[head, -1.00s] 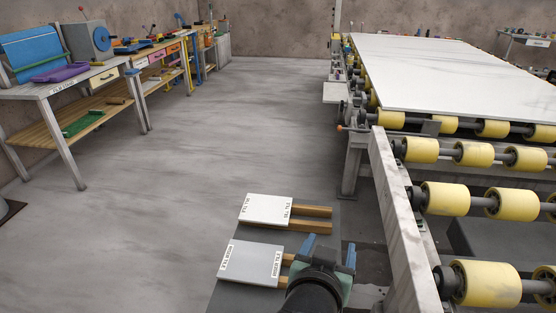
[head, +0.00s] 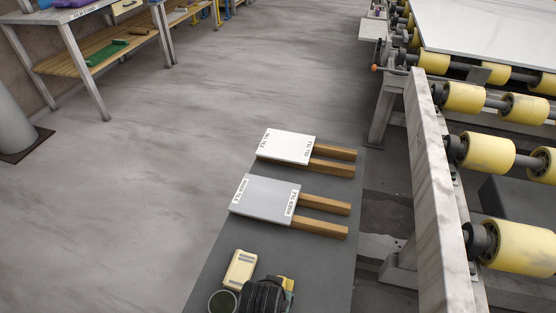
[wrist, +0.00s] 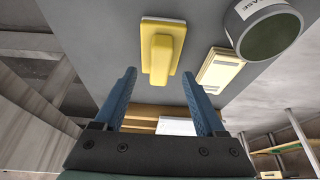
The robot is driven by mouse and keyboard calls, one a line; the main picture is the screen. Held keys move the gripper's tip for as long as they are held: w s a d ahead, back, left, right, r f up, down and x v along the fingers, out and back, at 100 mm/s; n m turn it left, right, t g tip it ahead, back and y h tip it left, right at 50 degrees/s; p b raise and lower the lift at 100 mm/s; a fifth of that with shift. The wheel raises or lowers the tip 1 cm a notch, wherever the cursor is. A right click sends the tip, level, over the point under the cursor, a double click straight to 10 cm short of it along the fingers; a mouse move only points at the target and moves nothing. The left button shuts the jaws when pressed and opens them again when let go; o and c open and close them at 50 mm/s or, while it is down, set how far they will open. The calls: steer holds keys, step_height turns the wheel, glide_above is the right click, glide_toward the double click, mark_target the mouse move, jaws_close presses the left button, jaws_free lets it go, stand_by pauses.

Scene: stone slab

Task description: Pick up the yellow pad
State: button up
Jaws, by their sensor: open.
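A yellow pad (wrist: 162,48) with a raised grip on top and a pale base lies on the dark grey tabletop (wrist: 95,30) in the wrist view. In the head view only a yellow edge (head: 287,283) shows beside my dark wrist, which hides the rest. My gripper (wrist: 159,75) is open and empty, its two blue fingers apart. In the wrist view the pad appears between and beyond the fingertips; I see no contact. The fingers are hidden in the head view.
A cream block with grey strips (head: 240,268) and a round labelled container (wrist: 268,30) sit close beside the pad. A grey tile (head: 265,198) and a white tile (head: 286,146) rest on wooden bars. A roller conveyor (head: 490,157) stands to the right.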

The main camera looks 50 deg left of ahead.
steer(key=b+x, duration=0.1)
steer(key=x, duration=0.4)
steer(key=shift+w+a+f+b, duration=0.1)
steer(key=shift+w+a+b, duration=0.15)
steer(key=shift+b, duration=0.1)
jaws_close()
